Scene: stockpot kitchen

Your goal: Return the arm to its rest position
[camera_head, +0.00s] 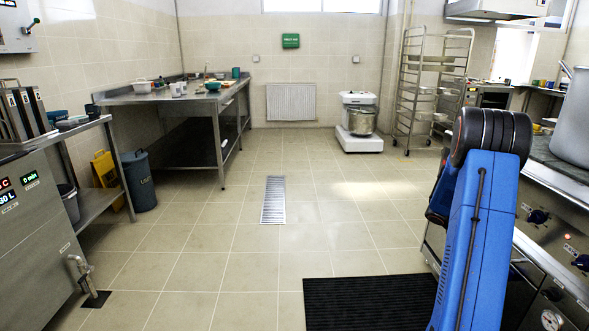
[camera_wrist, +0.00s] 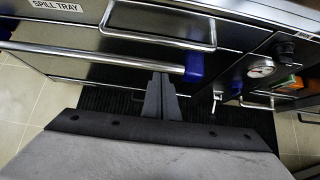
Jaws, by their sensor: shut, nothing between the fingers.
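My arm (camera_head: 478,225) shows in the head view as a blue link with a dark joint at its top, at the right beside the stove. My gripper is out of sight in the head view. In the wrist view my gripper (camera_wrist: 161,92) is shut and empty, its two dark fingers side by side. The fingers point toward the steel oven front, close to a horizontal bar handle (camera_wrist: 95,53). Whether they touch it cannot be told.
A stove (camera_head: 540,215) with knobs and a large pot (camera_head: 575,125) stands at the right. A black mat (camera_head: 365,303) lies on the floor. A steel table (camera_head: 165,97) and a mixer (camera_head: 359,122) stand at the back. The middle floor with its drain (camera_head: 273,200) is clear.

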